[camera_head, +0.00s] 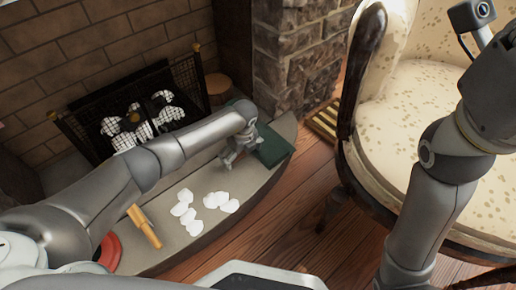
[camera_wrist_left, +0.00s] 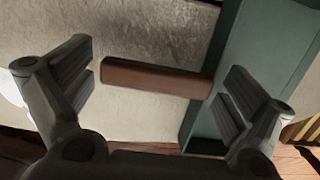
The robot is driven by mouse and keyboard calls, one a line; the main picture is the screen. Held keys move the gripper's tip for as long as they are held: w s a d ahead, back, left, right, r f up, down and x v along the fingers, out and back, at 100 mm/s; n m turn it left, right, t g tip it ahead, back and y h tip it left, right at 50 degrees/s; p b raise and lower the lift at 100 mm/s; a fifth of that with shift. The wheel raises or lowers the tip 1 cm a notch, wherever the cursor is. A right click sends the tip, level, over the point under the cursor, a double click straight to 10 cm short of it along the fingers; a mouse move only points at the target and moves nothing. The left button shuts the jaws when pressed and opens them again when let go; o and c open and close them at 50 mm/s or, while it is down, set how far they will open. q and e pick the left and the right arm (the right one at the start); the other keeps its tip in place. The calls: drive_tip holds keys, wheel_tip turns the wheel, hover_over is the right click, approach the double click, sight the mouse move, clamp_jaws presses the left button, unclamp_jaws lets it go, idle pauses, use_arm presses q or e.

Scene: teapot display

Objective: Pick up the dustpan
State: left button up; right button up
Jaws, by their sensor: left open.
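The dustpan (camera_head: 275,147) is dark green and lies on the grey hearth near its right end, close to the edge. In the left wrist view its green pan (camera_wrist_left: 268,60) fills the right side, and its brown handle (camera_wrist_left: 158,77) points left. My left gripper (camera_head: 237,152) is at the dustpan's left side. In the left wrist view the left gripper (camera_wrist_left: 158,92) is open, its fingers on either side of the handle's length. Whether a finger touches the pan I cannot tell. My right arm shows at the right of the head view, but its gripper fingers are not visible.
White broken pieces (camera_head: 190,212) lie on the hearth (camera_head: 172,255). A yellow-handled tool (camera_head: 144,226) and a red round thing (camera_head: 108,250) are near its left. A black fire screen (camera_head: 135,110) stands behind. A patterned armchair (camera_head: 400,130) stands on the wooden floor at right.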

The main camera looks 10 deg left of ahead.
use_arm(q)
drive_tip(key=c, duration=1.3)
drive_tip(key=shift+c, duration=0.3)
drive_tip(key=shift+r, duration=0.2)
